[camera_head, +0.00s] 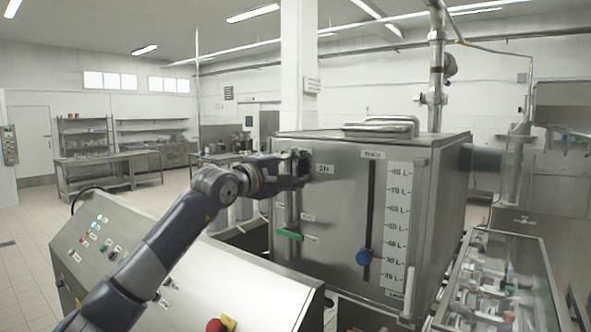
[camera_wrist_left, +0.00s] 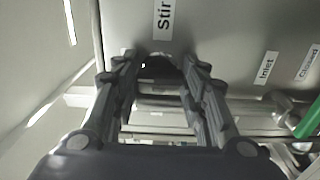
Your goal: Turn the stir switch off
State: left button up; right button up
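The metal tank (camera_head: 340,240) carries a "Stir" label (camera_head: 325,169), which also shows in the left wrist view (camera_wrist_left: 163,18). My left gripper (camera_head: 303,163) is at the tank's front face, just left of the label. In the left wrist view its two fingers (camera_wrist_left: 160,66) stand apart. A dark part, probably the stir switch (camera_wrist_left: 160,68), shows between the fingertips below the label. I cannot tell whether the fingers touch it or which way the switch is set. In the head view the gripper hides it. My right gripper is not in view.
A green handle (camera_head: 289,234) is on the pipe below my left gripper, near the "Inlet" label (camera_wrist_left: 266,67). A blue knob (camera_head: 364,257) sits on the level slot to the right. A sloped control panel (camera_head: 190,260) with a red button (camera_head: 214,325) lies below my left arm.

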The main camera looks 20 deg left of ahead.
pick_arm(q)
jog(key=shift+f, duration=0.1)
jog(key=shift+n+b, duration=0.4)
jog(key=shift+b, duration=0.1)
jog(key=n+b, duration=0.2)
jog(key=n, duration=0.1)
jog(key=shift+f+b, duration=0.2)
jog(key=shift+b, duration=0.2)
jog(key=n+b, duration=0.1)
jog(key=n, duration=0.1)
jog(key=shift+n+b, duration=0.4)
jog(key=n+b, duration=0.3)
jog(key=n, duration=0.3)
jog(key=n+b, duration=0.2)
jog(key=n, duration=0.3)
jog(key=shift+r, duration=0.1)
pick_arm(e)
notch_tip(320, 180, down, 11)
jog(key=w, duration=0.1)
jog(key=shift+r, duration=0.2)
pick_arm(q)
jog(key=shift+n, duration=0.3)
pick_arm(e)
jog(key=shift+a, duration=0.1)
